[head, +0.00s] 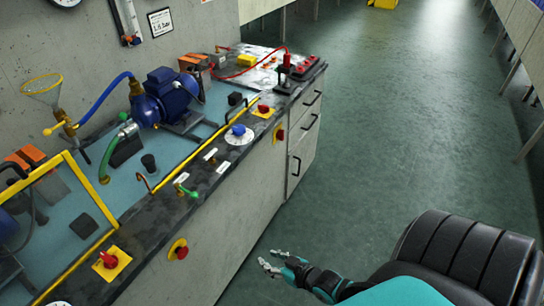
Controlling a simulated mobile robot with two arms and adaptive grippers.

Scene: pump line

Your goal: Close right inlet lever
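A small green-handled lever (187,191) stands on the dark front ledge of the pump bench, beside small white labels. A bent copper-coloured handle (146,183) sits just left of it. Another lever with a yellow knob (58,128) is on the brass fitting below the funnel at the far left. I cannot read the labels, so which lever is the right inlet one is not certain. My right gripper (269,259) is in front of the bench, low over the floor, its fingers apart and empty. It is clear of all the levers. My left gripper is out of view.
A blue pump (168,97) with blue and green hoses stands on the bench. Red knobs on yellow plates (108,260) and a blue knob (238,130) line the ledge. A yellow frame (85,185) rises at left. The green floor (400,130) to the right is open.

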